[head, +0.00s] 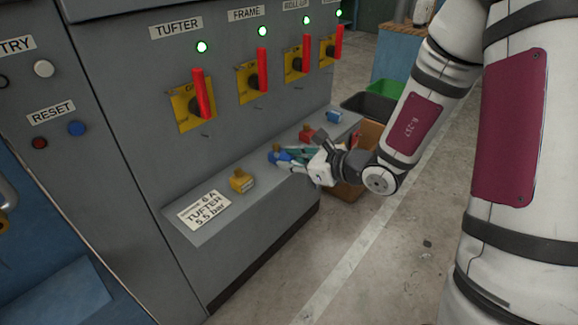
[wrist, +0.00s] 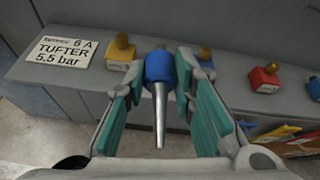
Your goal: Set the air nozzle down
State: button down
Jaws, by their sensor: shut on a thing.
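The air nozzle has a blue body (wrist: 160,67) and a thin tapering metal tip (wrist: 160,120), which points toward the wrist camera. It sits between the teal-padded fingers of my gripper (wrist: 161,72). In the head view the blue of the nozzle (head: 277,157) shows at the end of my gripper (head: 290,159), over the grey ledge (head: 227,212) of the cabinet. My gripper is shut on the nozzle. I cannot tell whether the nozzle touches the ledge.
A yellow fitting (head: 242,180) and a white pressure placard (head: 204,209) are on the ledge, left of my gripper. A red fitting (head: 306,133) and a light blue fitting (head: 334,116) stand farther along. Red lever switches (head: 203,94) line the cabinet above. Bins (head: 368,104) stand beyond.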

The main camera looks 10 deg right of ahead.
jog(key=shift+w+a+f+b, duration=0.2)
jog(key=shift+f+b, duration=0.2)
jog(key=shift+f, duration=0.05)
jog(key=shift+w+d, duration=0.1)
jog(key=shift+w, duration=0.25)
jog(key=w+d, duration=0.1)
jog(key=w, duration=0.3)
jog(key=w+d+f, duration=0.1)
jog(key=w+d, duration=0.1)
jog(key=w, duration=0.3)
jog(key=w+d+b, duration=0.1)
jog(key=w, duration=0.4)
jog(key=shift+w+d+f, duration=0.1)
jog(key=shift+d+f, duration=0.15)
jog(key=shift+d, duration=0.05)
jog(key=shift+w+f+b, duration=0.1)
jog(key=shift+f+b, duration=0.55)
jog(key=shift+f, duration=1.15)
jog(key=shift+r, duration=0.1)
jog(key=shift+f+b, duration=0.35)
jog(key=shift+f, duration=0.05)
jog(key=shift+f, duration=0.25)
